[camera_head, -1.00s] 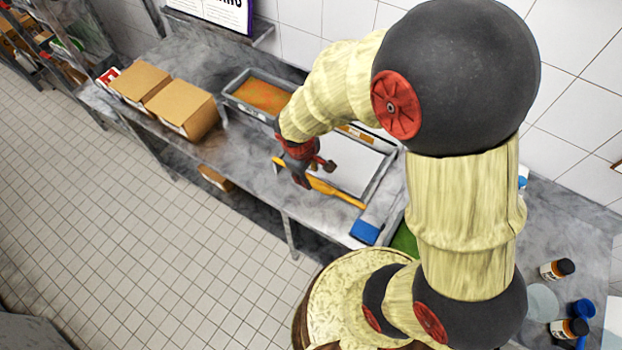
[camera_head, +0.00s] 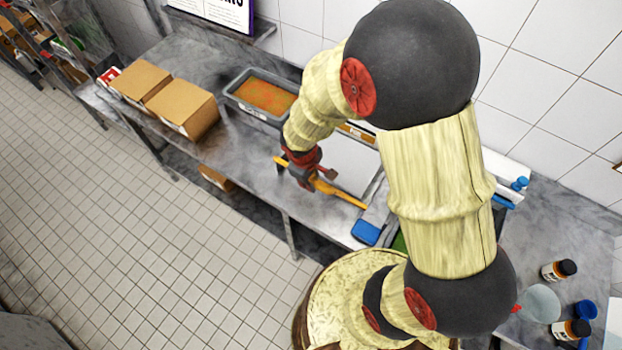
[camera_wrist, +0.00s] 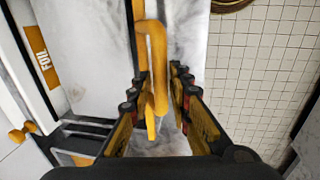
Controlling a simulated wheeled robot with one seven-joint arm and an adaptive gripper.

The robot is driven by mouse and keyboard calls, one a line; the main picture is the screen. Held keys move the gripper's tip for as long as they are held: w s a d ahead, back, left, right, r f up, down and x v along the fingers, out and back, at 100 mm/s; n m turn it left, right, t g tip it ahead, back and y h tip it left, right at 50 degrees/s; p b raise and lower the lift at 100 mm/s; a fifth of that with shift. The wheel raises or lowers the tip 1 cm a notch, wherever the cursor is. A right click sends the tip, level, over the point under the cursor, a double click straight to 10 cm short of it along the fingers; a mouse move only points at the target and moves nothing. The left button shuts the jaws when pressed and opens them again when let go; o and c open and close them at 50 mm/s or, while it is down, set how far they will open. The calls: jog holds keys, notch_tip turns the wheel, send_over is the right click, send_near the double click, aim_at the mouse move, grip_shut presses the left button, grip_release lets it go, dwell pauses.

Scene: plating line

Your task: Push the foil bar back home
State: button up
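The foil bar (camera_head: 345,195) is an orange bar along the front edge of the white foil unit (camera_head: 351,160). In the wrist view its bent orange handle (camera_wrist: 157,62) rises between my two fingers, closer to the left finger. My gripper (camera_head: 307,184) is at the bar's left part in the head view and hides some of it. In the wrist view my gripper (camera_wrist: 160,80) is open, with a gap between the handle and the right finger. I cannot tell whether the left finger touches the handle. An orange FOIL label (camera_wrist: 41,62) is on the unit at left.
A grey pan of orange food (camera_head: 264,96) stands left of the foil unit, with cardboard boxes (camera_head: 183,108) beyond it. The floor in front of the counter is clear.

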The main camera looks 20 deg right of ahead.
grip_shut()
dwell(0.5)
jog(key=w+d+p, duration=0.1)
jog(key=w+d, duration=0.4)
jog(key=d, duration=0.1)
jog(key=w+d+p, duration=0.2)
jog(key=w+d, duration=0.3)
jog(key=d, duration=0.2)
jog(key=w+d+p, duration=0.1)
jog(key=w+d, duration=0.4)
jog(key=d, duration=0.2)
jog(key=shift+d+p, duration=0.25)
jog(key=shift+p, duration=0.05)
jog(key=shift+w+d+r, duration=0.1)
jog(key=shift+w+d, duration=0.15)
jog(key=shift+d, duration=0.15)
jog(key=shift+o, duration=1.9)
grip_release()
jog(key=shift+w+d, duration=0.1)
jog(key=shift+o, duration=0.3)
